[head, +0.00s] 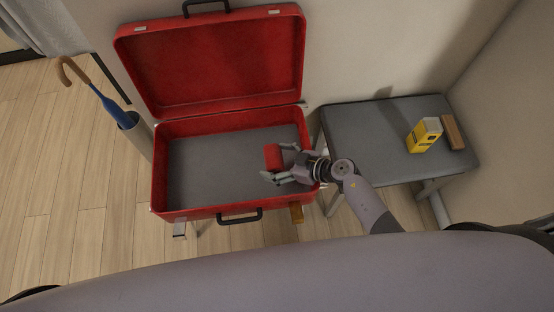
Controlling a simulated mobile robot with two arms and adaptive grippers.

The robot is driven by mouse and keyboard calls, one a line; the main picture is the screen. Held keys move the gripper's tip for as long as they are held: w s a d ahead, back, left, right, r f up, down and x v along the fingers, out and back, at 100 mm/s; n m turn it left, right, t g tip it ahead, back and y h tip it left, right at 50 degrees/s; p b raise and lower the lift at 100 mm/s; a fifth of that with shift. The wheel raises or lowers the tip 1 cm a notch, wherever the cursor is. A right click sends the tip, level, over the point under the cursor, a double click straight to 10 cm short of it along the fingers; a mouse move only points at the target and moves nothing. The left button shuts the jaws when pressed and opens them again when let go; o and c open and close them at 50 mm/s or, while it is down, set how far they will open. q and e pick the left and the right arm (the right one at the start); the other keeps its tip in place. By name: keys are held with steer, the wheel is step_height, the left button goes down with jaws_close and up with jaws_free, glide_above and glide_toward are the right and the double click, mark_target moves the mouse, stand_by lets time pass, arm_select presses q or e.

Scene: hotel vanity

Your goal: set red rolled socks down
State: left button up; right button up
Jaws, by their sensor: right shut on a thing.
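The red rolled socks (273,157) are between the fingers of my right gripper (278,164), which is shut on them. The gripper reaches in from the right over the open red suitcase (160,182), above the right part of its grey inner floor (212,170). I cannot tell whether the socks touch that floor or hang above it. The suitcase lid (215,62) stands open at the back. My left gripper is not in view.
A grey table (365,135) right of the suitcase holds a yellow box (421,138) and a brown block (453,132). A blue umbrella (112,108) with a wooden handle stands in a holder (137,136) at the left. The suitcase's left and middle floor is clear.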

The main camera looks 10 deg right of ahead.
steer(key=shift+f, duration=0.55)
steer(key=o, duration=1)
steer(key=shift+o, duration=0.2)
steer(key=shift+r, duration=0.5)
steer(key=p+v, duration=0.2)
steer(key=v, duration=1)
steer(key=shift+p, duration=0.3)
